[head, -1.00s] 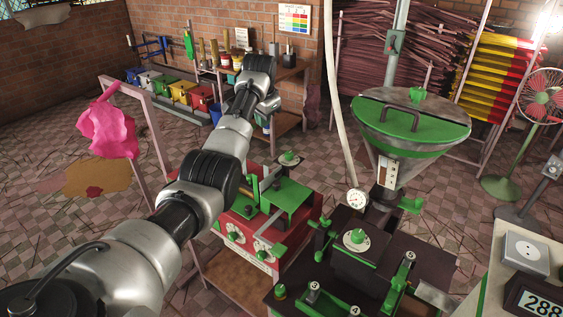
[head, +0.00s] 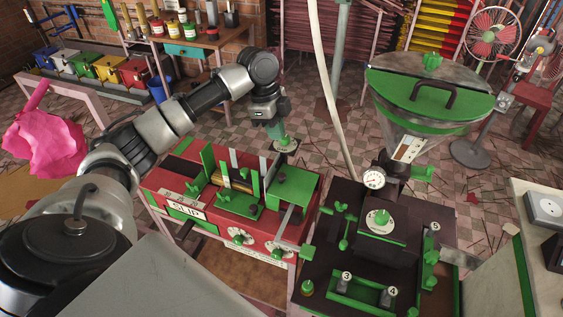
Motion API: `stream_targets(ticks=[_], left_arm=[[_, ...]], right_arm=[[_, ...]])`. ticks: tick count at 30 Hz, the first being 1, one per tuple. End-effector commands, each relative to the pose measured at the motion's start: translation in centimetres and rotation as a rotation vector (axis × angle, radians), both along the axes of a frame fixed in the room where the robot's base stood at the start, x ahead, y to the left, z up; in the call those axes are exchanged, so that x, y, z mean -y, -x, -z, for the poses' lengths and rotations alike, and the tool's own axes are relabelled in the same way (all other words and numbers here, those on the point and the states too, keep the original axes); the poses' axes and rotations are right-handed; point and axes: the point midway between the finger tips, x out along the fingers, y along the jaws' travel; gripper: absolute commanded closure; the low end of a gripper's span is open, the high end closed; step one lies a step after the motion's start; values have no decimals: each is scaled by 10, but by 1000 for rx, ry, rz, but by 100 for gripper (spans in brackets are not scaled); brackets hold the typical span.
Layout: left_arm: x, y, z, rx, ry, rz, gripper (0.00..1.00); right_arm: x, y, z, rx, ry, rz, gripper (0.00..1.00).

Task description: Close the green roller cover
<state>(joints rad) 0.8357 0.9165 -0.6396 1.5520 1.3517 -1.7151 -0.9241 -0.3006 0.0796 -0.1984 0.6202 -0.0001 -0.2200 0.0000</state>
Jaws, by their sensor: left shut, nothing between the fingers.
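The red machine (head: 207,215) with a "SLIP" label stands in the middle of the head view. A brass-coloured roller (head: 234,181) shows uncovered between upright green plates on its top. A boxy green cover (head: 296,186) with a dark knob sits to the right of the roller; I cannot tell for certain whether this is the roller cover. My right gripper is not in view.
A green-lidded hopper (head: 432,95) and a dark machine table (head: 335,265) with green fittings stand to the right. A workbench (head: 192,48) stands behind.

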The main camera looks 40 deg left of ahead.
Motion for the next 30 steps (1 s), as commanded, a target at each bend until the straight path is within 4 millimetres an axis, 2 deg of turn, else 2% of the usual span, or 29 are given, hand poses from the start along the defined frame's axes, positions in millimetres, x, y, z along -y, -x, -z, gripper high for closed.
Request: stream_targets(ticks=[7, 11, 15, 21, 30], left_arm=[[13, -1, 49, -5, 1, -2, 100], [20, -3, 75, -4, 1, -3, 100], [19, 0, 97, -3, 1, -4, 100], [17, 0, 114, 0, -1, -4, 100], [17, 0, 117, 1, 0, -2, 100]], right_arm=[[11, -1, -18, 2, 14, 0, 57], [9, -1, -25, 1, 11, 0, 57], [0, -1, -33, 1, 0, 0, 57], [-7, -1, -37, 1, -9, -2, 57], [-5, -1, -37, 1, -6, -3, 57]])
